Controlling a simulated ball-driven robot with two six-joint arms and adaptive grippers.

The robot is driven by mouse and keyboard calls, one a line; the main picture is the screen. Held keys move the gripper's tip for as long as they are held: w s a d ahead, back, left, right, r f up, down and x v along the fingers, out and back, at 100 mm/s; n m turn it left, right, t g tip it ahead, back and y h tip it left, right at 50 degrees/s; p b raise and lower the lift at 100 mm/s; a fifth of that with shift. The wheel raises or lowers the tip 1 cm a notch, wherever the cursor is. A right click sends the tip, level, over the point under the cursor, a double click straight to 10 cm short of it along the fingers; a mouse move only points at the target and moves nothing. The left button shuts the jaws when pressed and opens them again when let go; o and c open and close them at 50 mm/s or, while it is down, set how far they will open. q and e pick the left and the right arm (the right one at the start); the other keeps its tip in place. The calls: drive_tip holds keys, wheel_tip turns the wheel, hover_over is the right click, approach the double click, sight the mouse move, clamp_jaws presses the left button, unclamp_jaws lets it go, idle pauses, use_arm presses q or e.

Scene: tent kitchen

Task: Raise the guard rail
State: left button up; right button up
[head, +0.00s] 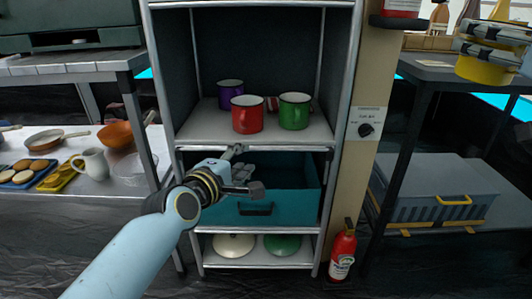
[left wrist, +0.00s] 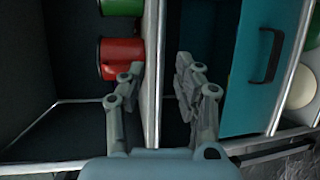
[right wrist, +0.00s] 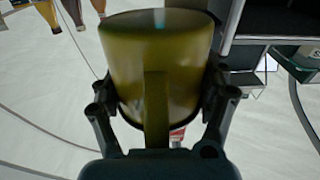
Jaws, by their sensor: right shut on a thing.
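A pale metal rail (head: 300,149) runs along the front edge of the shelf that holds the mugs; I take it as the guard rail, low at the shelf's edge. In the left wrist view the rail (left wrist: 152,110) runs between my fingers. My left gripper (head: 247,172) is open in front of the shelf edge, with one finger on either side of that edge; contact is unclear. In the right wrist view my right gripper (right wrist: 163,100) is shut on an olive-yellow mug (right wrist: 155,50), its handle towards the camera. The right gripper is outside the head view.
Purple (head: 230,90), red (head: 247,115) and green (head: 295,111) mugs stand on the shelf. Below, a teal drawer (head: 295,208) is pulled out. A fire extinguisher (head: 342,250) stands at the right. A side table (head: 70,65) is at the left.

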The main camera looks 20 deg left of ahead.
sight(255, 150)
wheel_tip(255, 150, down, 3)
drive_tip(key=shift+w+r+b, duration=0.1)
drive_tip(key=shift+b, duration=0.55)
drive_tip(key=shift+f, duration=0.2)
use_arm(q)
drive_tip(key=x, duration=0.5)
drive_tip(key=shift+w+f, duration=0.1)
drive_tip(key=shift+w, duration=0.25)
clamp_jaws()
